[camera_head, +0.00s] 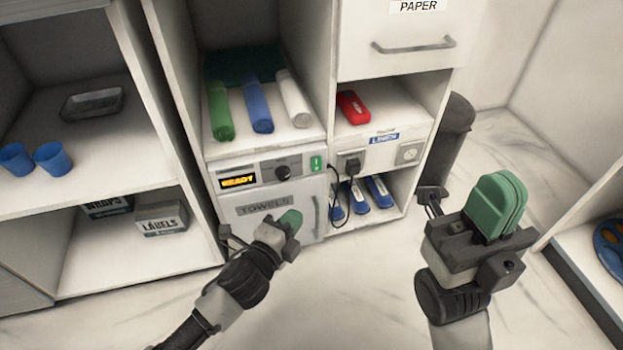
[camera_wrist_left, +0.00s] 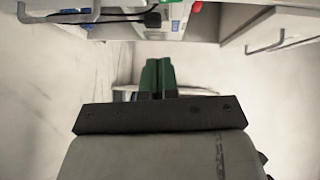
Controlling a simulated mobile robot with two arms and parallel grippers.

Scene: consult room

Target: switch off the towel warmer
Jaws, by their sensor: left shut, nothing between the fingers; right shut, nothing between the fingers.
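The towel warmer (camera_head: 252,208) is a white unit low in the cabinet, with a closed door marked TOWELS. Its panel has an orange display (camera_head: 238,181) reading READY, a dark knob (camera_head: 283,173) and a green switch (camera_head: 316,163) with a pale mark. A black plug (camera_head: 351,164) sits in the outlet panel to the right, with a black cord (camera_head: 334,190) hanging from it. My left gripper (camera_head: 291,220) is shut and empty in front of the warmer door, below the knob and switch; its green fingers (camera_wrist_left: 157,76) touch in the left wrist view. My right gripper (camera_head: 497,205) is shut and empty, right of the cabinet.
Rolled towels (camera_head: 258,104) lie on the shelf above the warmer. A red case (camera_head: 353,107) lies above the outlet panel, and blue-and-white items (camera_head: 378,190) lie below it. A dark grey cylinder (camera_head: 451,140) stands right of the cabinet. Open floor (camera_head: 350,290) lies in front.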

